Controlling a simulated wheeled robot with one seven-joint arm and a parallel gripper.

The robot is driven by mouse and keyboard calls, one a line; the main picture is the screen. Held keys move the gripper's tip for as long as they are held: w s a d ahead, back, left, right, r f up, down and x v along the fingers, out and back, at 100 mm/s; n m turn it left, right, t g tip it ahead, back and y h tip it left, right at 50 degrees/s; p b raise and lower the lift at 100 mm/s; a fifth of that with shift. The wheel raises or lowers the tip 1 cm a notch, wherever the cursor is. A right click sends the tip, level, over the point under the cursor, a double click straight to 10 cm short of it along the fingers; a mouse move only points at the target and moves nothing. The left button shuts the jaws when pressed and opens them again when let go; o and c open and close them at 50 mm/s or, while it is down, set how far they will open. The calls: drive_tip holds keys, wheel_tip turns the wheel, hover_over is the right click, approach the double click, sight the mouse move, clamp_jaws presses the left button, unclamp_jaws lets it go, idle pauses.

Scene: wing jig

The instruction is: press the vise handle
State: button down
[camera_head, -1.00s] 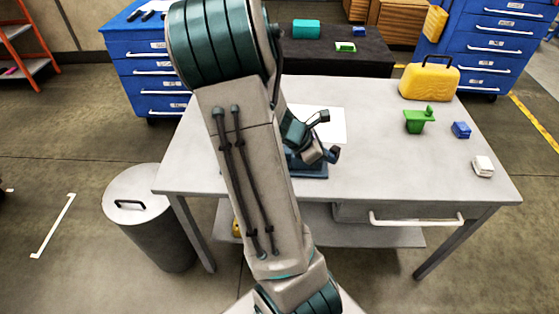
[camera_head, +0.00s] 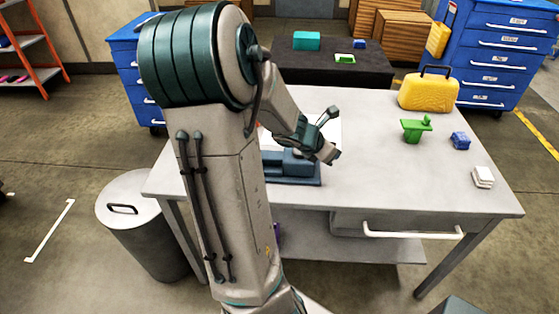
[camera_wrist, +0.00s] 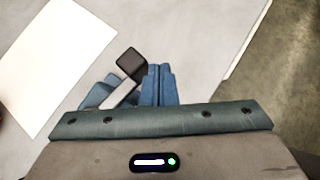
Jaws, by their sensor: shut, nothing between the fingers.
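The blue vise (camera_head: 290,180) stands on the grey table, partly hidden behind my arm. Its handle is a light rod with a dark knob (camera_head: 333,112), raised up and to the right. In the wrist view the knob (camera_wrist: 131,62) and rod show left of my fingers, with a blue part of the vise (camera_wrist: 98,93) beside them. My gripper (camera_head: 335,156) is shut and empty, above the right side of the vise. In the wrist view its two blue fingers (camera_wrist: 158,84) lie together, close to the rod; I cannot tell whether they touch it.
A white sheet (camera_wrist: 50,65) lies behind the vise. A green item (camera_head: 414,131), a blue block (camera_head: 460,141), a white block (camera_head: 483,177) and a yellow case (camera_head: 428,92) stand on the right of the table (camera_head: 390,190). A grey bin (camera_head: 140,225) stands at left.

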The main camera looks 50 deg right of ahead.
idle(0.4)
drive_tip(key=s+a+r+p, duration=0.1)
drive_tip(key=s+a+r, duration=0.3)
drive_tip(key=a+r, duration=0.3)
drive_tip(key=a, duration=0.3)
drive_tip(key=shift+a, duration=0.2)
idle(0.8)
drive_tip(key=w+a+m+t+y, duration=0.2)
drive_tip(key=w+a+m, duration=0.3)
drive_tip(key=w+a, duration=0.3)
drive_tip(key=w+a+r+m+t+y, duration=0.1)
drive_tip(key=w+a+m+y, duration=0.1)
drive_tip(key=a, duration=0.7)
drive_tip(key=w+a+r+m+t+y, duration=0.1)
drive_tip(key=a+m, duration=0.3)
drive_tip(key=a, duration=0.5)
drive_tip(key=w+a+r+m+t+y, duration=0.1)
drive_tip(key=w+a+m+t+y, duration=0.1)
drive_tip(key=a, duration=0.7)
drive_tip(key=shift+w+m+y, duration=0.4)
drive_tip(key=shift+w+y, duration=0.3)
drive_tip(key=shift+w, duration=0.15)
